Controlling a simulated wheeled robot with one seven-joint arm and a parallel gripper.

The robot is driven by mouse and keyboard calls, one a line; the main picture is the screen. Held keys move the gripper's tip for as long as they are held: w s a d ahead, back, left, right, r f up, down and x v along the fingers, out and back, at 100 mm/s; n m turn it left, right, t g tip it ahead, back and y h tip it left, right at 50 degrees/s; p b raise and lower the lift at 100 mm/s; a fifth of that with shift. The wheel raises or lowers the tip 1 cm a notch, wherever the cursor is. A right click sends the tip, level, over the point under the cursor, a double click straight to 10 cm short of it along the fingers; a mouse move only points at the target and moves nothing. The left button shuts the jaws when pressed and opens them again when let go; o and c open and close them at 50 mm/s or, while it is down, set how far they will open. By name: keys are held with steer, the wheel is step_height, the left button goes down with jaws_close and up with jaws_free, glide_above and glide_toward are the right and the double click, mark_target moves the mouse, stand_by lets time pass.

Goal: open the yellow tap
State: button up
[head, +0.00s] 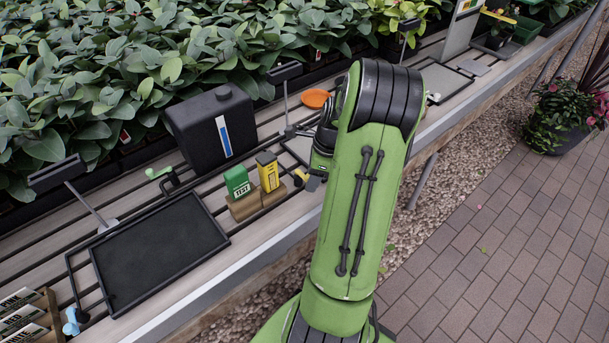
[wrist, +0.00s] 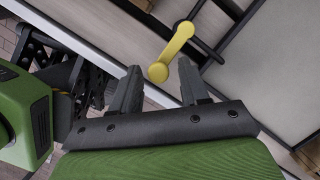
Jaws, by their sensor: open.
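The yellow tap (wrist: 172,52) shows in the wrist view as a bar-shaped handle with rounded ends, set slantwise on a dark pipe. My gripper (wrist: 159,67) is open, and its two dark fingers point toward the tap. In the picture, the handle's lower end lies between the fingertips. I cannot tell whether it touches them or how deep it sits. In the head view, a small yellow part of the tap (head: 299,177) shows at the left edge of my green arm. The rest of the tap and most of my gripper are hidden behind the arm there.
A green tap (head: 158,173) and a blue tap (head: 72,322) stand along the bench, by a black tray (head: 155,250). Green and yellow seed boxes (head: 238,182) in a wooden holder stand close left of the yellow tap. A black canister (head: 205,125) and an orange dish (head: 315,98) are behind.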

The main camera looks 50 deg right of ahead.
steer(key=shift+w+d+r+p, duration=0.1)
steer(key=shift+w+d+p, duration=0.25)
steer(key=shift+d, duration=0.1)
steer(key=shift+w+d+r+p, duration=0.1)
steer(key=shift+w+d+p, duration=0.1)
steer(key=shift+d+p, duration=0.2)
steer(key=shift+w+d+f+p, duration=0.1)
steer(key=shift+w+d+p, duration=0.55)
steer(key=shift+d, duration=0.3)
steer(key=shift+w+d+f+p, duration=0.1)
steer(key=shift+w+d+p, duration=0.5)
steer(key=shift+d, duration=0.35)
steer(key=shift+s+a+r, duration=0.1)
steer(key=shift+s+a, duration=0.1)
steer(key=shift+a, duration=0.05)
steer(key=w+p+v, duration=0.1)
steer(key=p+v, duration=0.5)
steer(key=p, duration=0.1)
steer(key=shift+a+r, duration=0.35)
steer(key=shift+r, duration=0.2)
steer(key=shift+w, duration=0.1)
